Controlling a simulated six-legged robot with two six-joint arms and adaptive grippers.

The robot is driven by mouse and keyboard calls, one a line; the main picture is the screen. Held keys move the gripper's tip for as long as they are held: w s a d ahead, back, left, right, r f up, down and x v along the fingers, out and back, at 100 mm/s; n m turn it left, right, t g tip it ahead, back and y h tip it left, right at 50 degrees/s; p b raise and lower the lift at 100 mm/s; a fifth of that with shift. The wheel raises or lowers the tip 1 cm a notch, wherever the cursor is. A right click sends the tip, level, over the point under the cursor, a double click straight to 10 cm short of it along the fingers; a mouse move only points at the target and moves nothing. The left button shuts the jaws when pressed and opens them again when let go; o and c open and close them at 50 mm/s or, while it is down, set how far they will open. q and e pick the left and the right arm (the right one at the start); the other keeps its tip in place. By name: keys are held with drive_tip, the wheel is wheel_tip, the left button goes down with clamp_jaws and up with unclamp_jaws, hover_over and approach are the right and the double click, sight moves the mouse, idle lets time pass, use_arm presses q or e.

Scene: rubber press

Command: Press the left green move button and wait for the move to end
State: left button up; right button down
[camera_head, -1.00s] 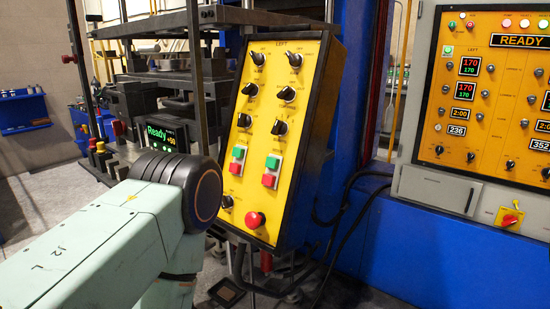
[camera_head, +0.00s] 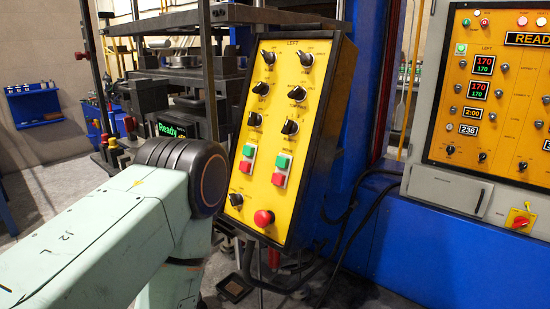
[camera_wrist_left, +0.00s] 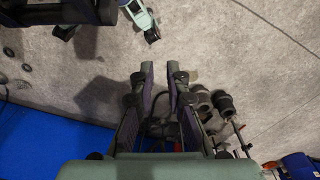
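A yellow control panel (camera_head: 272,190) marked LEFT stands tilted in a dark box in the head view. It bears two green buttons, a left one (camera_head: 249,151) and a right one (camera_head: 283,161), each above a red button. Which one the task means is not readable. My left arm covers the lower left in front of the panel. My left gripper is hidden in the head view. In the left wrist view, my left gripper (camera_wrist_left: 160,70) has its fingertips apart with nothing between them, above grey floor. No button shows there. My right gripper is not in view.
A small display (camera_head: 168,131) reads Ready in green, partly hidden by my arm. The press (camera_head: 185,80) stands behind the panel. A red knob (camera_head: 263,218) sits low on the panel. A grey cabinet (camera_head: 455,190) stands at right. Cables hang beside the panel.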

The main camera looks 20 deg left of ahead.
use_arm(q)
drive_tip(key=w+r+p, duration=0.2)
drive_tip(key=w+r, duration=0.1)
drive_tip(key=r, duration=0.1)
drive_tip(key=w+r+n+t+p, duration=0.1)
drive_tip(key=w+r+p, duration=0.1)
drive_tip(key=w+r, duration=0.1)
drive_tip(key=w+a+r+n+t+p, duration=0.1)
drive_tip(key=w+r+p, duration=0.1)
drive_tip(key=r+p, duration=0.1)
drive_tip(key=shift+w+r+h, duration=0.3)
drive_tip(key=shift+w+r, duration=0.1)
drive_tip(key=shift+r, duration=0.45)
clamp_jaws()
drive_tip(key=w+r+m+t+h+p, duration=0.1)
drive_tip(key=w+r+m+t+p, duration=0.2)
drive_tip(key=w+r+m+p, duration=0.2)
drive_tip(key=w+a+r+m+t+h+p, duration=0.1)
drive_tip(key=w+r+m+t+p, duration=0.3)
drive_tip(key=w+r+m, duration=0.3)
drive_tip(key=w+a+r+m+t+h+p, duration=0.1)
drive_tip(key=w+r+m+p, duration=0.4)
drive_tip(key=r+m, duration=0.7)
drive_tip(key=shift+w+r+m+t+h+p, duration=0.4)
drive_tip(key=shift+w+r+t, duration=0.8)
drive_tip(key=shift+r, duration=3.85)
drive_tip(key=shift+s, duration=0.3)
drive_tip(key=shift+w, duration=0.1)
